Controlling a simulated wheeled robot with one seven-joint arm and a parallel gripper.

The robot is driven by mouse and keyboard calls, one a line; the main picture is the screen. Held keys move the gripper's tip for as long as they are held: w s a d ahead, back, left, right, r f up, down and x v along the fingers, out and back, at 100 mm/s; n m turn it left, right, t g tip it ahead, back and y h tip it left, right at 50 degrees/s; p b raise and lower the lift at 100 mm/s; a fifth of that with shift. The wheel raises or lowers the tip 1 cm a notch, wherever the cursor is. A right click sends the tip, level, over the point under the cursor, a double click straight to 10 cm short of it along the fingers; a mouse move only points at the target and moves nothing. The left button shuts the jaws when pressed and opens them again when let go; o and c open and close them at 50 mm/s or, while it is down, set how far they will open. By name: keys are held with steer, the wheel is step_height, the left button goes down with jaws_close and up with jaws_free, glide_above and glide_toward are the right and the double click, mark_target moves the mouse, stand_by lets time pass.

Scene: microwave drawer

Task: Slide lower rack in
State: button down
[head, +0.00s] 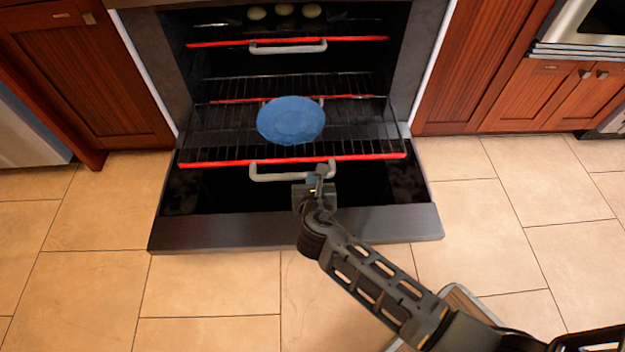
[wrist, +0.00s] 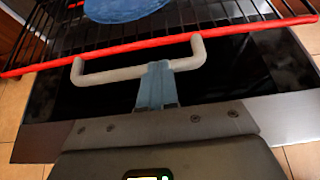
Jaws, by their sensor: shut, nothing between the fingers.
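The lower rack is pulled out of the oven over the open door, its red front bar (head: 220,163) toward me. Its grey U-shaped handle (head: 264,177) juts forward from the bar, and in the wrist view the handle (wrist: 112,75) spans the middle. A blue plate (head: 291,120) lies on the rack; its near edge shows in the wrist view (wrist: 122,8). My gripper (head: 320,174) is at the right part of the handle. In the wrist view its blue-grey fingers (wrist: 157,78) are together and overlap the handle's crossbar; I cannot tell whether they touch it. Nothing is held.
The oven door (head: 290,228) lies open below the rack. An upper rack with a grey handle (head: 288,47) sits inside the oven and carries several round, pale items (head: 284,10). Wooden cabinets (head: 85,75) flank the oven. The tiled floor (head: 215,290) in front is clear at left.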

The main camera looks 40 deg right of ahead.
mark_target(310, 160)
steer(key=b+x, duration=0.3)
steer(key=x, duration=0.5)
